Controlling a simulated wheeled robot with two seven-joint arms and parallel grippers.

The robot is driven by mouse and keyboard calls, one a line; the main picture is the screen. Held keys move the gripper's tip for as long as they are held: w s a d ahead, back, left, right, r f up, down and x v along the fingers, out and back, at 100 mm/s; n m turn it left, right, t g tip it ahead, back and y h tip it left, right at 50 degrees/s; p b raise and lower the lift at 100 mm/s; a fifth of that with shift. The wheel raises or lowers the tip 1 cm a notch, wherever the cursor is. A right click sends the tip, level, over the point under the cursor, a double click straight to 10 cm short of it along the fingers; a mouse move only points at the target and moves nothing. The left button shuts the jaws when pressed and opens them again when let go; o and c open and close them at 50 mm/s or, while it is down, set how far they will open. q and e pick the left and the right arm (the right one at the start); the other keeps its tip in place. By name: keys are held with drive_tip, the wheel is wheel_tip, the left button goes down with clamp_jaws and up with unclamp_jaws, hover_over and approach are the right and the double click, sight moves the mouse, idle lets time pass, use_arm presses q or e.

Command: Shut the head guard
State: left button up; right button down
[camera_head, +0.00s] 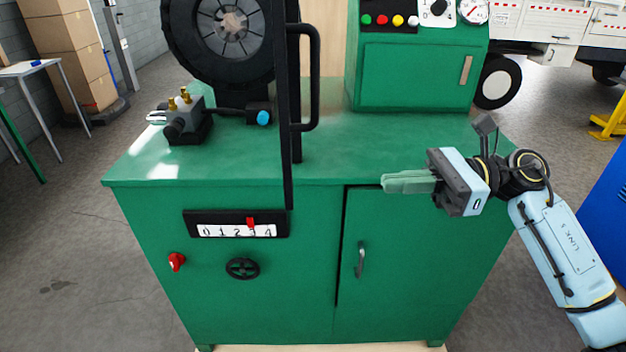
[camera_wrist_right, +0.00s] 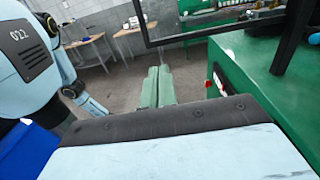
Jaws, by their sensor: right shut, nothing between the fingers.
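The head guard (camera_head: 288,150) is a black framed panel seen nearly edge-on in the head view. It stands swung out toward me, beside the round black crimper head (camera_head: 178,45), leaving the head's front uncovered. Its black loop handle (camera_head: 316,80) is on the right side. In the right wrist view the guard's frame (camera_wrist_right: 190,36) crosses the top. My right gripper (camera_head: 386,182) is shut and empty, to the right of the guard and below its handle, apart from it, near the bench's front edge. The right wrist view also shows its fingers (camera_wrist_right: 158,84). My left gripper is not in view.
The green bench (camera_head: 400,140) carries a control box (camera_head: 415,75) at the back right and a small valve block (camera_head: 190,122) at the left. A scale plate (camera_head: 215,229) and door handle (camera_head: 360,260) are on its front. The bench top right of the guard is clear.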

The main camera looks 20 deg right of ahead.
drive_tip(key=p+x, duration=0.3)
drive_tip(key=x, duration=1)
drive_tip(key=shift+p, duration=0.4)
drive_tip(key=shift+a, duration=0.15)
